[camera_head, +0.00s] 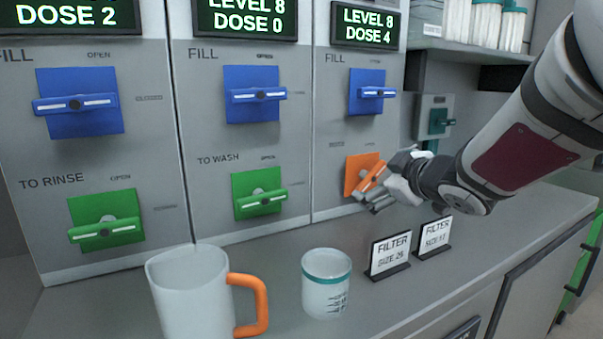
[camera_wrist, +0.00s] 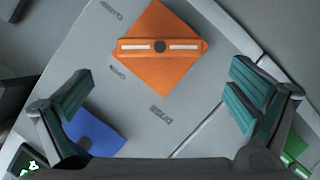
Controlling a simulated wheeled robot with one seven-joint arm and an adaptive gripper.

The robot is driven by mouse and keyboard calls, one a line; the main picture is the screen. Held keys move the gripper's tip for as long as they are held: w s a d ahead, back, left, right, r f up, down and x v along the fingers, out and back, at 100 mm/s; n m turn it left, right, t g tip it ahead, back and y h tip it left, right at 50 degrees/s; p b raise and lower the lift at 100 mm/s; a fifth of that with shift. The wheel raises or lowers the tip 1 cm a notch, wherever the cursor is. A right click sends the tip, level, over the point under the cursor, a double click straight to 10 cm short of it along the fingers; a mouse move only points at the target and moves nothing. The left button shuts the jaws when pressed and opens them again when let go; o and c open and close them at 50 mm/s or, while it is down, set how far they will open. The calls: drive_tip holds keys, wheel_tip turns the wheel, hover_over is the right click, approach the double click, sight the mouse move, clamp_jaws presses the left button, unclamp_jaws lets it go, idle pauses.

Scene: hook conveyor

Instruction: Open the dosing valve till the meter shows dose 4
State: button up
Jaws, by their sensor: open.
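The orange dosing valve (camera_head: 362,173) is low on the right panel. Its orange bar handle (camera_wrist: 135,47) shows in the wrist view, set about midway between the open and closed marks. The meter (camera_head: 367,25) above that panel reads LEVEL 8, DOSE 4. My gripper (camera_head: 378,192) is in front of the valve and partly hides it in the head view. In the wrist view my gripper (camera_wrist: 162,92) is open, with its teal pads wide apart. The handle lies ahead of and between the pads, with no contact visible there.
Blue fill valves (camera_head: 252,95) and green valves (camera_head: 259,192) line the panels. The other meters read DOSE 2 and DOSE 0. A white mug (camera_head: 188,295), a cup (camera_head: 327,290) and filter signs (camera_head: 389,254) stand on the counter (camera_head: 290,240) below.

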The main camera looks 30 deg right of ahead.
drive_tip(key=v, duration=0.5)
drive_tip(key=shift+s+a, duration=0.1)
drive_tip(key=shift+s, duration=0.2)
drive_tip(key=shift+w+r+p, duration=0.15)
drive_tip(key=shift+p, duration=0.3)
idle(0.9)
